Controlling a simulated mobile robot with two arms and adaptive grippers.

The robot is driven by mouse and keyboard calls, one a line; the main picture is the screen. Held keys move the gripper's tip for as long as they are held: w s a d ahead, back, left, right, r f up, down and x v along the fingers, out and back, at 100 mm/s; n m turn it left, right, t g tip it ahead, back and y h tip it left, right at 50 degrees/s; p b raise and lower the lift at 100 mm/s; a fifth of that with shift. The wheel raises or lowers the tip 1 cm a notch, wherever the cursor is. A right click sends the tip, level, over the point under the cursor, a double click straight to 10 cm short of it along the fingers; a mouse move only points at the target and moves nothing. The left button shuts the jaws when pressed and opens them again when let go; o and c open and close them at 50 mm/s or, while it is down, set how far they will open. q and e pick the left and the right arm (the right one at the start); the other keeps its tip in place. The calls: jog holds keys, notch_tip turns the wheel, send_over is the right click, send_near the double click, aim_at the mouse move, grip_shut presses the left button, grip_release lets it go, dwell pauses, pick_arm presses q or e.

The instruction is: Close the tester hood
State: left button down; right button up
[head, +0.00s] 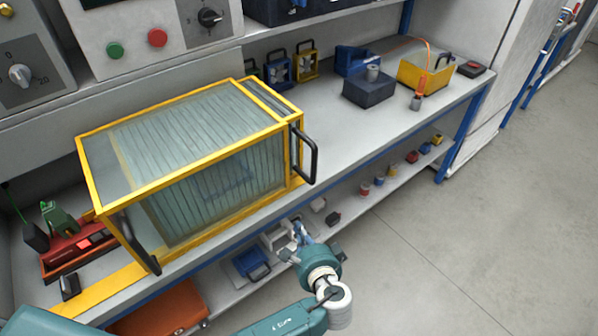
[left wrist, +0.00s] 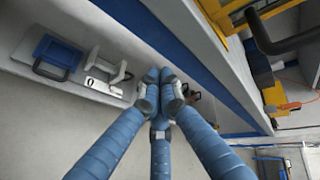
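The tester hood (head: 185,180) is a yellow-framed box with clear, striped panels on the bench. One black handle (head: 309,155) is at its right end and another (head: 140,245) at its lower left corner. I cannot tell for sure how far it is open. A red device (head: 75,243) lies uncovered at its left. My left gripper (head: 296,232) is in front of and below the bench edge, apart from the hood. In the left wrist view its blue fingers (left wrist: 160,82) meet at the tips, with nothing visible between them. A black handle (left wrist: 290,28) shows at upper right there. My right gripper is out of view.
The bench top (head: 345,125) is clear right of the hood; a dark block (head: 369,90) and a yellow bin (head: 426,75) stand further right. The lower shelf holds a blue bin (head: 251,264) and an orange case (head: 160,309). The floor (head: 440,255) in front is free.

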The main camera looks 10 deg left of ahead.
pick_arm(q)
notch_tip(320, 180, up, 17)
jog(key=d+n+t+y+b, duration=0.1)
jog(key=d+n+t+y, duration=0.1)
jog(key=t+y, duration=0.15)
jog(key=shift+h, duration=0.25)
jog(key=p+x, duration=0.2)
jog(key=x, duration=0.7)
jog(key=shift+w+f, duration=0.1)
jog(key=shift+w, duration=0.2)
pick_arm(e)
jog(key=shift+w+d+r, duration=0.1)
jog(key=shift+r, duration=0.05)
pick_arm(q)
jog(key=shift+a, duration=0.1)
